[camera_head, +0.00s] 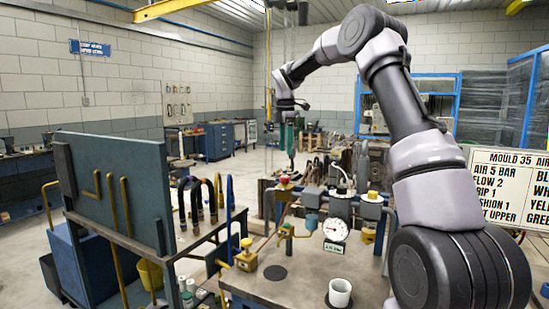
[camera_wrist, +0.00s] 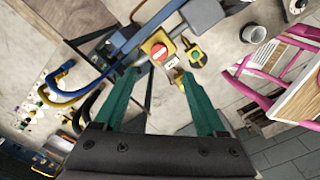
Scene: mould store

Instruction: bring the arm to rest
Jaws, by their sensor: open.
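My gripper (camera_head: 291,160) hangs at the end of my raised, bent arm, with its green fingers pointing down above the far part of the workbench (camera_head: 300,292). In the wrist view my gripper (camera_wrist: 160,75) shows its two green fingers spread apart, with nothing held between them. A red knob on a yellow block (camera_wrist: 158,47) lies beyond the fingertips in that view. No touch between the fingers and anything can be made out.
A pressure gauge (camera_head: 334,229) and fittings stand on the bench. A white cup (camera_head: 340,291) stands near its front. A blue-green panel rack (camera_head: 120,185) with hooked hoses is at left. A lettered sign (camera_head: 510,188) is at right. Open floor (camera_head: 30,245) shows at left.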

